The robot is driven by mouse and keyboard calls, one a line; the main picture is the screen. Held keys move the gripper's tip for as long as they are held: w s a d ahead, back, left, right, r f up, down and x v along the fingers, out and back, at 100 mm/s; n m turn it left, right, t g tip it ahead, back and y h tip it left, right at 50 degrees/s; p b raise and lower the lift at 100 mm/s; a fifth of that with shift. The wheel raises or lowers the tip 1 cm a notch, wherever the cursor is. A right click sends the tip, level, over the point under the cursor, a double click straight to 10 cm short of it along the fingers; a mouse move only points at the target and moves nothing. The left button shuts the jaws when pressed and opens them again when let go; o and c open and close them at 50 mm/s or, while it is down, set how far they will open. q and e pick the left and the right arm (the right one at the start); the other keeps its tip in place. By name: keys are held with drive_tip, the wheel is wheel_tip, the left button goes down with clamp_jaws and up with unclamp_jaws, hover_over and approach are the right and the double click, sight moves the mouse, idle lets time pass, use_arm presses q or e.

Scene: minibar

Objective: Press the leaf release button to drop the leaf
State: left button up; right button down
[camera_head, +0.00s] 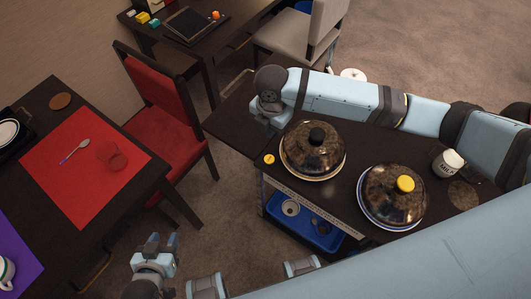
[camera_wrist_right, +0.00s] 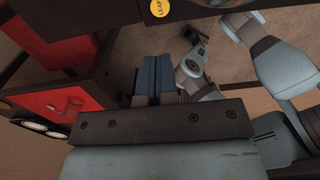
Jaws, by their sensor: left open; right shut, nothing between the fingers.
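The round yellow leaf release button (camera_head: 269,159) sits at the near left corner of the dark cart top. In the right wrist view the button (camera_wrist_right: 159,8) is at the top edge, with "LEAF" lettering. The dark leaf (camera_head: 232,122) extends from the cart's left end and looks about level with the top. My right gripper (camera_head: 268,122) is over the leaf side, beyond the button and apart from it. Its fingers (camera_wrist_right: 153,75) are shut and empty; the head view partly hides them. My left gripper (camera_head: 162,241) is open and empty over the floor, away from the cart.
Two domed dishes (camera_head: 312,150) (camera_head: 391,196) and a milk jug (camera_head: 447,162) stand on the cart top. A blue bin (camera_head: 310,232) is on the shelf below. A red chair (camera_head: 168,118) and a dining table (camera_head: 145,185) are to the left. Floor is clear between.

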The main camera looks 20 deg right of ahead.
sight(270, 158)
drive_tip(key=shift+f, duration=0.1)
idle(0.3)
wheel_tip(270, 158, down, 14)
drive_tip(key=shift+r+p, duration=0.15)
drive_tip(key=shift+p, duration=0.25)
